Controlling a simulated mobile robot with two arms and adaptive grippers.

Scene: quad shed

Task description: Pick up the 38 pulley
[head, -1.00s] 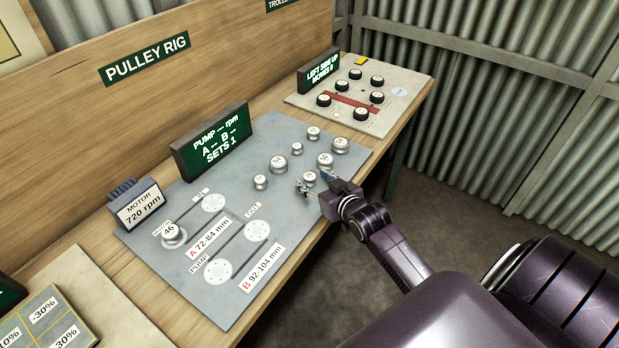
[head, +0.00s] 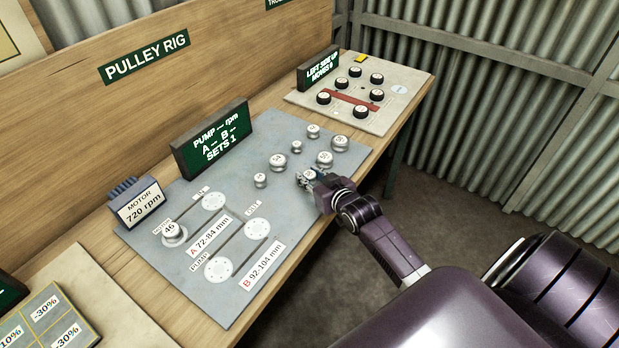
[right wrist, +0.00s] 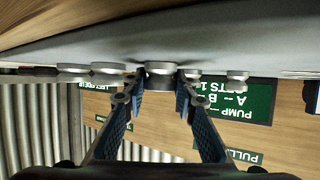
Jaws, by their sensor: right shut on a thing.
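My right gripper (head: 311,178) is at the front edge of the grey pulley board (head: 185,275), shut on a small silver pulley. In the right wrist view this pulley (right wrist: 160,66) sits between the blue-padded fingertips (right wrist: 160,88), level with its neighbours at the board. In the head view the fingers largely cover it, and I cannot read its number. Loose pulleys stand close by: one to the left (head: 260,180), one behind left (head: 278,162), and one to the right (head: 325,159). My left gripper is not in view.
More pulleys stand further back (head: 297,147), (head: 313,131), (head: 340,143). A pulley marked 46 (head: 173,233) sits on the motor seat. The pump display (head: 212,141) stands behind the board. A panel with black knobs (head: 405,88) lies at the back right.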

